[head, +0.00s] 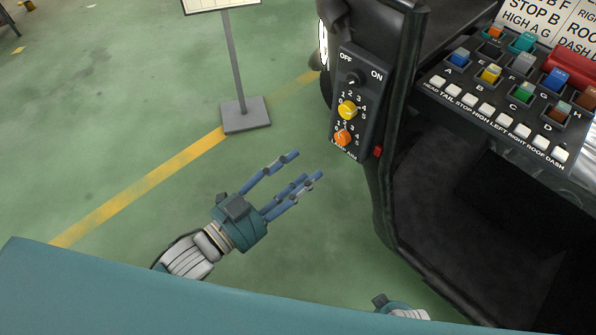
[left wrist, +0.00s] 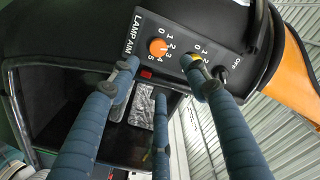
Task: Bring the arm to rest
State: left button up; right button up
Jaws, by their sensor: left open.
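My left gripper (head: 305,166) is open and empty over the green floor, its blue fingers reaching up and right toward the black vehicle. It stays apart from the lamp aim panel (head: 358,105), which carries an OFF/ON switch, a yellow knob (head: 347,110) and an orange knob (head: 342,138). In the left wrist view the blue fingers spread in front of the panel. The orange knob (left wrist: 158,47) shows between them, and a fingertip partly covers the yellow knob. Only a small part of my right arm shows at the bottom edge of the head view; its fingers are hidden.
The vehicle's dark frame post (head: 391,150) stands right of the panel. A switch board (head: 515,95) with coloured blocks and white buttons lies beyond it. A sign stand (head: 246,115) is on the floor up left.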

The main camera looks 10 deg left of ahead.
dwell(0.4)
pick_arm(q)
jog(key=a+f+n+g+y, duration=0.25)
jog(key=a+f+y, duration=0.2)
jog(key=f, duration=0.75)
jog(key=a+f+n+g+y, duration=0.25)
jog(key=a+f+n, duration=0.2)
jog(key=f, duration=0.75)
jog(key=s+a+f+n+g+y, duration=0.2)
jog(key=s+f+n+g, duration=0.1)
jog(key=s+f, duration=0.55)
jog(key=s+a+f+n+g+y, duration=0.1)
jog(key=s+a+f+n+g, duration=0.2)
jog(key=s+f, duration=0.55)
jog(key=s+a+r+m+g+p, duration=0.1)
jog(key=s+r+p, duration=1.4)
jog(key=p, duration=1.8)
jog(key=s+a+g, duration=0.1)
jog(key=s, duration=0.2)
jog(key=shift+a+r+g+y, duration=0.25)
jog(key=shift+a+g+y, duration=0.05)
jog(key=shift+a, duration=0.05)
pick_arm(e)
jog(key=s+d+r+g, duration=0.1)
jog(key=s+d+r, duration=0.2)
jog(key=s+r, duration=1.3)
jog(key=shift+s+r, duration=0.35)
jog(key=shift+s, duration=0.3)
